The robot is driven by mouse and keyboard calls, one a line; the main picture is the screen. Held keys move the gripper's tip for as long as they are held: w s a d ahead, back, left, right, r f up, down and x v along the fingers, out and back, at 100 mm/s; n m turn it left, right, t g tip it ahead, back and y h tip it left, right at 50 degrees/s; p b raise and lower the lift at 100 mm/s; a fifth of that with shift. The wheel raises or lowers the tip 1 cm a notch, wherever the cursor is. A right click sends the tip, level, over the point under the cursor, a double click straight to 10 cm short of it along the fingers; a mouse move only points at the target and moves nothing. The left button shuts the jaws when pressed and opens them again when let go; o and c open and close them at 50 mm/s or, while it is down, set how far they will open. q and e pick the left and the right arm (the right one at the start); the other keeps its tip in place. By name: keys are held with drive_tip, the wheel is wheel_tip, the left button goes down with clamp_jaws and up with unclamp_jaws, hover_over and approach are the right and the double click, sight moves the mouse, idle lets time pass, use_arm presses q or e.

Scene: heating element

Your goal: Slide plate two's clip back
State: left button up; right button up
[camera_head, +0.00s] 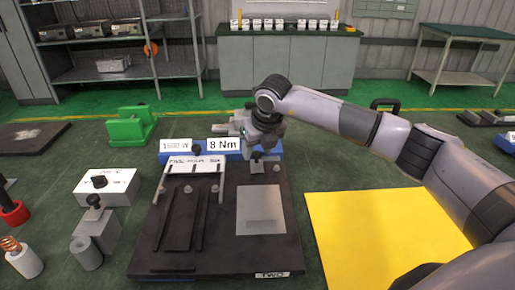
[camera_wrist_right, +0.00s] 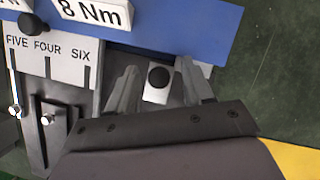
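Plate two is the dark base plate (camera_head: 285,240) with a "TWO" label (camera_head: 272,274) at its front right edge. A small light clip block (camera_head: 258,167) sits at its back right, partly hidden under my right gripper (camera_head: 256,150). In the right wrist view the clip (camera_wrist_right: 157,94) carries a round black knob (camera_wrist_right: 158,77). My right gripper (camera_wrist_right: 156,68) is open, with one finger on each side of the knob and visible gaps to both. I cannot tell how low the fingertips are. My left gripper is not in view.
A blue bar with an "8 Nm" sign (camera_head: 223,144) stands behind the plate. A white strip with slots (camera_head: 193,164) lies left of the clip. A yellow mat (camera_head: 380,235) is to the right. White blocks (camera_head: 106,187) and a green block (camera_head: 130,125) stand left.

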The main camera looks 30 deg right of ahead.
sight(262, 168)
drive_tip(key=v, duration=0.7)
drive_tip(key=shift+b, duration=0.4)
drive_tip(key=shift+s, duration=0.1)
